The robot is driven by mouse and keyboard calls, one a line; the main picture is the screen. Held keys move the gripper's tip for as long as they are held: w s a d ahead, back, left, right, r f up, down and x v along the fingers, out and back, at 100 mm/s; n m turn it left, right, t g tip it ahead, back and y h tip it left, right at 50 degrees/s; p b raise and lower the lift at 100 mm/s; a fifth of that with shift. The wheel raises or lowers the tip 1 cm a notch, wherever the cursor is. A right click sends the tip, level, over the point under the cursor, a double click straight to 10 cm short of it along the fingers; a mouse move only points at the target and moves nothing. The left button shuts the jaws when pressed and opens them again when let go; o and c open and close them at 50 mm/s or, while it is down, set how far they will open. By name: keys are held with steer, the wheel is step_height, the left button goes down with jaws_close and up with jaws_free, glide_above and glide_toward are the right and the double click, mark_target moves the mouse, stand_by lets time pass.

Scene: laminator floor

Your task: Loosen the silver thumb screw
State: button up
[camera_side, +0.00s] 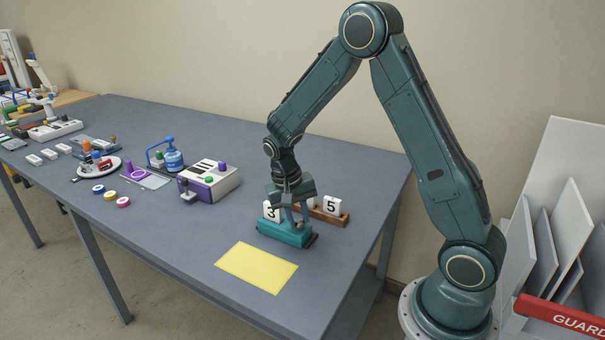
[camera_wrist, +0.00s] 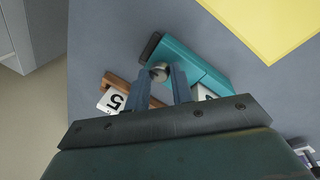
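The silver thumb screw (camera_wrist: 158,72) shows in the wrist view as a round metal knob on the teal block (camera_wrist: 198,62), near the block's dark end. The same teal block (camera_side: 283,235) stands on the grey table in the side view, with a white "3" tile (camera_side: 271,211) at it. My gripper (camera_wrist: 161,74) points down at the block, one finger on each side of the knob. In the side view my gripper hides the screw.
A brown wooden holder (camera_side: 329,217) with a white "5" tile (camera_side: 331,206) stands close behind the block. A yellow sheet (camera_side: 256,267) lies in front. A purple and white box (camera_side: 209,181) and other small items stand to the left. The table's right edge is near.

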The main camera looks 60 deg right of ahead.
jaws_close()
steer(key=shift+n, duration=0.4)
steer(key=n, duration=0.3)
steer(key=shift+a+t+h, duration=0.1)
steer(key=shift+t+h, duration=0.2)
steer(key=n, duration=0.2)
steer(key=n+t, duration=0.1)
steer(key=n, duration=0.1)
steer(key=shift+s+n, duration=0.2)
steer(key=shift+n, duration=0.2)
steer(key=n, duration=0.4)
steer(key=shift+s+t, duration=0.1)
steer(key=shift+t, duration=0.3)
steer(key=n, duration=0.5)
steer(key=shift+s+d+t, duration=0.1)
steer(key=shift+d+t, duration=0.1)
steer(key=shift+t, duration=0.2)
steer(key=shift+n, duration=0.3)
